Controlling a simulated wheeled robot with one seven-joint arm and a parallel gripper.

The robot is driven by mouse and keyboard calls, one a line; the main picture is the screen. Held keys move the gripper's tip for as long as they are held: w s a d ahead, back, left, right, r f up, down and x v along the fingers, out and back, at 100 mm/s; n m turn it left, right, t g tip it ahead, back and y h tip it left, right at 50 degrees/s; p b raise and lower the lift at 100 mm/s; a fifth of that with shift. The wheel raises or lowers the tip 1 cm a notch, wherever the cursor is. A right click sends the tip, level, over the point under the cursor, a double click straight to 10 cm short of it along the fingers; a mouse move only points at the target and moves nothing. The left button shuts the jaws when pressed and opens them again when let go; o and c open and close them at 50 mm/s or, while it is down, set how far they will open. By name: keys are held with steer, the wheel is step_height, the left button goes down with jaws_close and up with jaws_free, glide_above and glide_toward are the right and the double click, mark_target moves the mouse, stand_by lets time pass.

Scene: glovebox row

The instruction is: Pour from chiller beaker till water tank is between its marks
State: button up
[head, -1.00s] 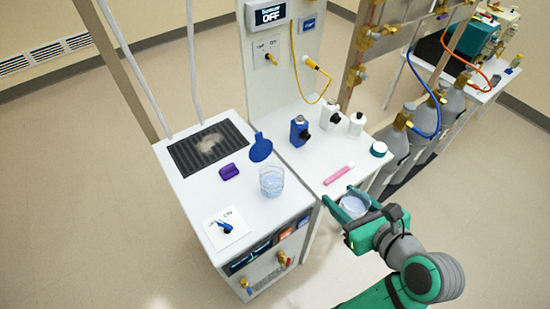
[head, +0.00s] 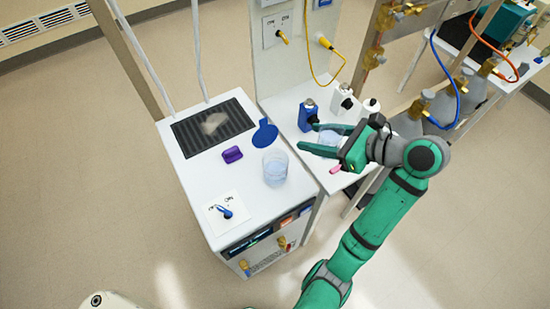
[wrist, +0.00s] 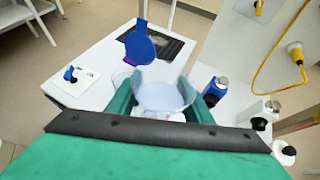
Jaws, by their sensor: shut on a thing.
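My gripper (head: 312,138) is shut around a clear beaker (head: 331,137), which holds pale bluish water. In the wrist view the beaker (wrist: 165,95) sits upright, or close to it, between the green fingers. It is above the right-hand bench, right of the water tank. The clear round water tank (head: 275,168) stands on the white chiller top (head: 205,178), with pale liquid inside. Its marks are too small to read. A round blue lid (head: 265,135) is beside the tank, behind it. In the wrist view the tank (wrist: 121,79) is partly hidden by my gripper and the beaker.
A purple block (head: 232,154) and a dark grille (head: 213,127) are on the chiller top, with a blue switch (head: 224,211) in front. A blue bottle (head: 307,116) and a white bottle (head: 342,99) stand close behind my gripper. A pink item (head: 336,169) lies below it.

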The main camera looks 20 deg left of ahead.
mark_target(277, 132)
steer(key=a+n+g, duration=0.2)
steer(key=w+a+f+n+g, duration=0.1)
steer(key=a+n+g, duration=0.1)
steer(key=a, duration=0.1)
steer(key=w+a+n+g, duration=0.1)
steer(key=a+n+g, duration=0.1)
steer(key=g, duration=0.1)
steer(key=shift+a+f+n, duration=0.15)
steer(key=shift+a+n, duration=0.15)
steer(key=shift+n, duration=0.1)
steer(key=shift+a+f+n+g+h, duration=0.3)
steer(key=shift+f+n+g+h, duration=0.25)
steer(key=shift+g, duration=0.25)
steer(key=shift+w+f+n+g, duration=0.15)
steer(key=shift+f+n+g, duration=0.15)
steer(key=shift+f+n, duration=0.2)
steer(key=shift+a, duration=0.1)
